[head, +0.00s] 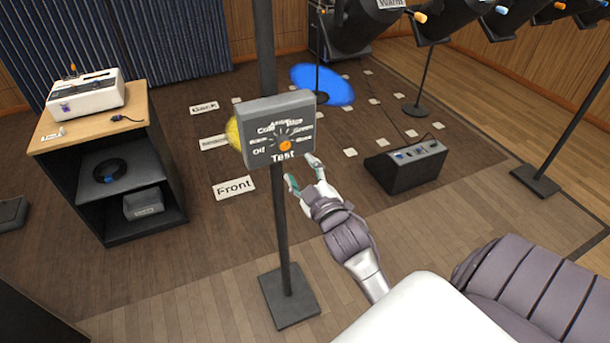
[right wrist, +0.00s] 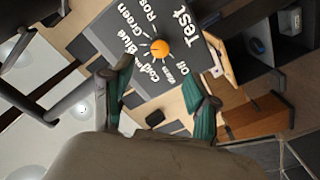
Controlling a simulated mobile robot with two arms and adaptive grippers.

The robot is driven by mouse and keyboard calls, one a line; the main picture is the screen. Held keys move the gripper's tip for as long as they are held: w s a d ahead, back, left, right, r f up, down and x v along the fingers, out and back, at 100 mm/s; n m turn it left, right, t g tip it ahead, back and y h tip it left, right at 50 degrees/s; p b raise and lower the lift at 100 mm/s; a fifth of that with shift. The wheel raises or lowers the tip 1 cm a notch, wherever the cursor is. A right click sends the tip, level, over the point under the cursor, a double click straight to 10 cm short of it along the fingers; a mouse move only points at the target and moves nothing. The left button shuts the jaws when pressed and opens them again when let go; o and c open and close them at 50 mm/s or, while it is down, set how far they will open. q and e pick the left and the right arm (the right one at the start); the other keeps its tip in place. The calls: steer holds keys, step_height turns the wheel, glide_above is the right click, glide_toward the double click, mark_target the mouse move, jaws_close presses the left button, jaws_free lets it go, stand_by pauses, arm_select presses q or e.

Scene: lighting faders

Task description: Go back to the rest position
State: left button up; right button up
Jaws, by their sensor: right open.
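My right gripper (head: 302,174) is open in the head view, just below and to the right of a grey control box on a stand. In the right wrist view its two green-padded fingers (right wrist: 160,108) stand apart with nothing between them. The control box (head: 300,103) has an orange knob (head: 285,145) ringed by words such as Cold, Blue, Green and Off, with Test below. The knob also shows beyond the fingertips in the right wrist view (right wrist: 160,48), apart from them. My left gripper is out of the head view.
A wooden-topped cart (head: 100,125) with a white device (head: 87,95) stands at the left. A black floor box (head: 403,167) with knobs is at the right. Stage lamps (head: 360,25) hang above at the upper right. The box's stand base (head: 289,296) is on the floor nearby.

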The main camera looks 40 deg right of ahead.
steer(key=shift+v, duration=0.8)
steer(key=shift+f, duration=0.1)
steer(key=s+a+f+g+y+b, duration=0.1)
steer(key=s+a+f+g, duration=0.15)
steer(key=f, duration=1.05)
steer(key=s+a+f+m+g+y+b, duration=0.1)
steer(key=s+a+f+g, duration=0.15)
steer(key=f, duration=1.05)
steer(key=s+a+f+g+y+b, duration=0.1)
steer(key=s+a+f+g+y, duration=0.2)
steer(key=f, duration=1)
steer(key=s+a+f+g+b, duration=0.1)
steer(key=s+f+g, duration=0.1)
steer(key=s+f, duration=0.5)
steer(key=s+a+f+m+g+b, duration=0.1)
steer(key=s+f+g, duration=0.2)
steer(key=s+f, duration=0.5)
steer(key=s+a+f+g, duration=0.1)
steer(key=s+f+g, duration=0.2)
steer(key=s+f, duration=0.5)
steer(key=s, duration=1)
steer(key=shift+s+a+m+h+b, duration=0.2)
steer(key=shift+m+h+b, duration=0.1)
steer(key=shift+m+b, duration=0.1)
